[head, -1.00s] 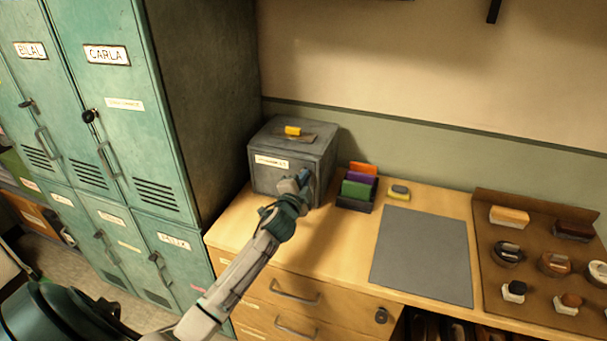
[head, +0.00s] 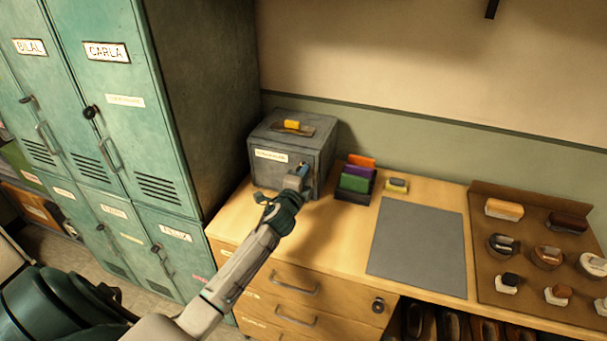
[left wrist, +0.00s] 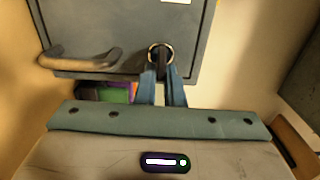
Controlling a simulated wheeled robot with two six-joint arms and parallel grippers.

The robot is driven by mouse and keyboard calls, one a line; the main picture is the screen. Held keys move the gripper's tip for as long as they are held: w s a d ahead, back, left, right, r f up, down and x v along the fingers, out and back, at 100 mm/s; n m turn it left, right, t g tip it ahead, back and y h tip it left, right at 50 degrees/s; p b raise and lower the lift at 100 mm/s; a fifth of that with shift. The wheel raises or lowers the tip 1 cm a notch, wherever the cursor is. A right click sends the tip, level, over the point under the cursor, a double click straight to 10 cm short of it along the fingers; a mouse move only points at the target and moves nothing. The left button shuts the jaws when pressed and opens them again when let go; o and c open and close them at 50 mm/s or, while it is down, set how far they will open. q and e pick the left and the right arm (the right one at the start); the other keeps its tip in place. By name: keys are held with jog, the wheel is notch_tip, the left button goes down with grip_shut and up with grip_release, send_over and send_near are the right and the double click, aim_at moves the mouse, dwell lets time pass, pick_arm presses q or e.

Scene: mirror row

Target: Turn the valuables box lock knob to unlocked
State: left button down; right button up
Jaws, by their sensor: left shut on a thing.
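The grey valuables box (head: 265,170) stands on the wooden counter against the locker side, with a pale label on its front. My left gripper (head: 303,170) is at the right part of that front. In the left wrist view the box front (left wrist: 135,25) fills the top, and the two blue fingers (left wrist: 161,72) are shut on the round lock knob (left wrist: 161,54), which shows a pale ring. A bar handle (left wrist: 80,60) is to the left of the knob there. The fingers hide part of the knob, and I cannot read its setting. My right gripper is not in view.
A holder with coloured cards (head: 357,178) and a small yellow-grey block (head: 396,186) stand to the right. A grey mat (head: 418,245) and a brown tray (head: 490,280) with brushes and tins lie further right. Teal lockers (head: 130,120) rise at left.

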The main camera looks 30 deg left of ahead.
pick_arm(q)
jog(key=shift+f, duration=0.1)
jog(key=c, duration=1.5)
grip_release()
jog(key=shift+c, duration=0.2)
jog(key=b+v, duration=0.3)
jog(key=v, duration=0.7)
jog(key=shift+s+d, duration=0.2)
jog(key=shift+s, duration=0.15)
